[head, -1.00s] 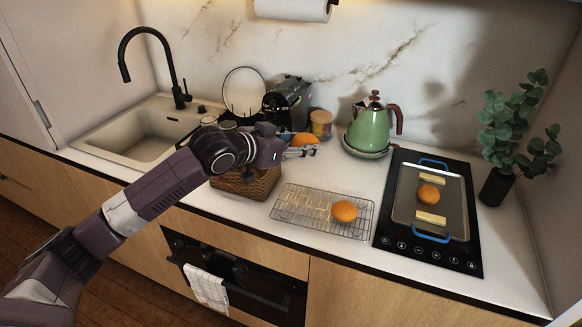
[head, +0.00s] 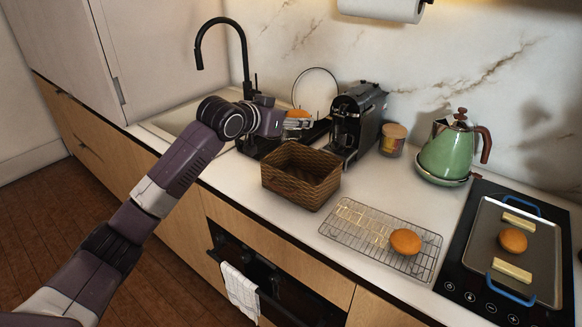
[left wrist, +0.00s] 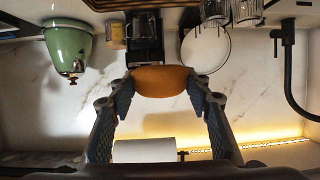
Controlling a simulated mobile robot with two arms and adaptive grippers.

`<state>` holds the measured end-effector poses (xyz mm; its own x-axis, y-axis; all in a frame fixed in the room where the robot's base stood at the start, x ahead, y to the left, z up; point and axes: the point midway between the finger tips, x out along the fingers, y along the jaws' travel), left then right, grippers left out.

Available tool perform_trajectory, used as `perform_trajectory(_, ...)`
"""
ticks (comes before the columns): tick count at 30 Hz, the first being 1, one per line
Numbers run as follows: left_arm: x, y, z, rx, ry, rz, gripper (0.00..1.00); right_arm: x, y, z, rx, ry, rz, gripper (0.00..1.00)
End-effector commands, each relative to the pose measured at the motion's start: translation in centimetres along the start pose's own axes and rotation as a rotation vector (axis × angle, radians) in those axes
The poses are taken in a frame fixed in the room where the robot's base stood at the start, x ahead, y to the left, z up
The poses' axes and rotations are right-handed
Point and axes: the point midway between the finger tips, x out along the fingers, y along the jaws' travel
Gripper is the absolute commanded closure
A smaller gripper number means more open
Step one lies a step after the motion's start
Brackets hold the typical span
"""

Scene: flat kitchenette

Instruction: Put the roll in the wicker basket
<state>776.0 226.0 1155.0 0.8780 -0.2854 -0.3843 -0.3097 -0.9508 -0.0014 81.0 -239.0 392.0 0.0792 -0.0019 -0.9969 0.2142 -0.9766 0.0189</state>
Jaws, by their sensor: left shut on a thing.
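My left gripper (head: 297,124) is shut on an orange-brown roll (head: 299,114), held in the air above and behind the wicker basket. In the left wrist view the roll (left wrist: 161,80) sits between the two fingertips. The brown wicker basket (head: 301,176) stands on the counter, left of the cooling rack, and its visible inside looks empty. A second roll (head: 405,241) lies on the wire cooling rack (head: 345,228). A third roll (head: 512,240) lies on the baking tray (head: 545,240) between two pale yellow bars. My right gripper is not in view.
A black coffee machine (head: 357,122) stands just behind the basket, with a jar (head: 393,139) and green kettle (head: 450,150) to its right. The sink and black tap (head: 246,70) are at the left. The tray sits on the black hob (head: 455,276).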

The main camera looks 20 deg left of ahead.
Motion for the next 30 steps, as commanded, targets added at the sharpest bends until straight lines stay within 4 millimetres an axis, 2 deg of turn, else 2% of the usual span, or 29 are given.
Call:
perform_trajectory(1,0.5,0.0,1.4,-0.002,-0.006,0.001,0.79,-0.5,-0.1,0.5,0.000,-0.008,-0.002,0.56)
perform_trajectory(4,1.5,0.0,3.9,-0.001,-0.005,0.000,0.79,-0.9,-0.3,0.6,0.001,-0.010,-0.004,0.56)
perform_trajectory(10,3.2,0.1,7.8,-0.002,-0.001,0.001,0.79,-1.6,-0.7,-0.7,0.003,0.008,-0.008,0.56)
perform_trajectory(15,3.8,0.0,9.1,0.000,0.003,0.001,0.79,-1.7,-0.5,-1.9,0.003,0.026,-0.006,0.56)
perform_trajectory(24,5.3,0.0,12.8,0.000,0.000,0.000,0.79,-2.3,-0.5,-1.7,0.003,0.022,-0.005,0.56)
perform_trajectory(30,5.5,0.1,13.1,0.001,0.004,0.001,0.79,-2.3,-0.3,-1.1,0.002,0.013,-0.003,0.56)
